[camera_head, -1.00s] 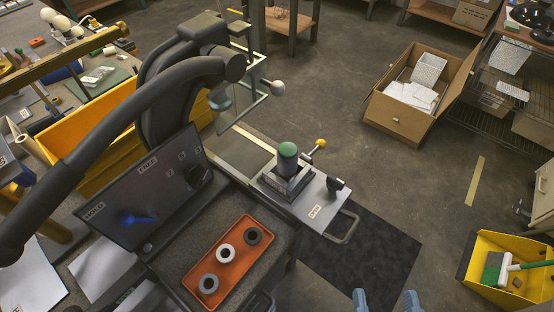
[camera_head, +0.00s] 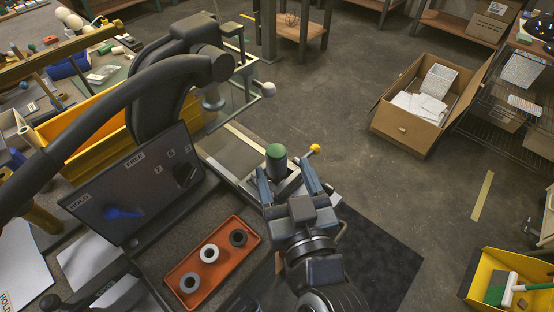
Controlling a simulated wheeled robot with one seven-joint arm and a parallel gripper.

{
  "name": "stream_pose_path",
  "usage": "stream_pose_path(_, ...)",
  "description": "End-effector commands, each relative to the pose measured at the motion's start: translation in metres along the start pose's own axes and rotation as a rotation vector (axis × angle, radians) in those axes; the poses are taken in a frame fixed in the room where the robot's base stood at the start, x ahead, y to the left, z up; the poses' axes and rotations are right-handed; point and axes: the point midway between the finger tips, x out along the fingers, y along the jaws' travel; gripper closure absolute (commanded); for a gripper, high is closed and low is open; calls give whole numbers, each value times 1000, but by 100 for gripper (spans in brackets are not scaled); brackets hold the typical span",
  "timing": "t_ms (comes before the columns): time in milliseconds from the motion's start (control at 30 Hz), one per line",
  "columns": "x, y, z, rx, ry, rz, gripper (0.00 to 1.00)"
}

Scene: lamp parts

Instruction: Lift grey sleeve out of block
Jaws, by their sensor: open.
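The grey sleeve (camera_head: 276,168) stands upright in its block, with a rounded green top (camera_head: 276,151) above it. The block (camera_head: 288,187) is largely hidden behind my gripper. My gripper (camera_head: 284,172) is open, its two blue-grey fingers pointing away from me toward the sleeve. In the picture one finger lies at the sleeve's lower left and the other to its right. I cannot tell whether either finger touches it.
A yellow-knobbed lever (camera_head: 314,149) sticks out right of the sleeve. An orange tray (camera_head: 182,268) with three rings lies at the lower left. A dark labelled panel (camera_head: 130,190) and a large black curved arm stand left. Open floor (camera_head: 345,120) lies to the right.

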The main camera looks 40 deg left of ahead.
Motion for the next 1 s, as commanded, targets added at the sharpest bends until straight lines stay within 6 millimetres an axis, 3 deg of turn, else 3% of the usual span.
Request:
stream_pose_path(300,42,-4,-3,0,0,-1,31)
stream_pose_path(600,46,-3,-1,0,-1,1,31)
stream_pose_path(1000,46,-3,-1,0,-1,1,68)
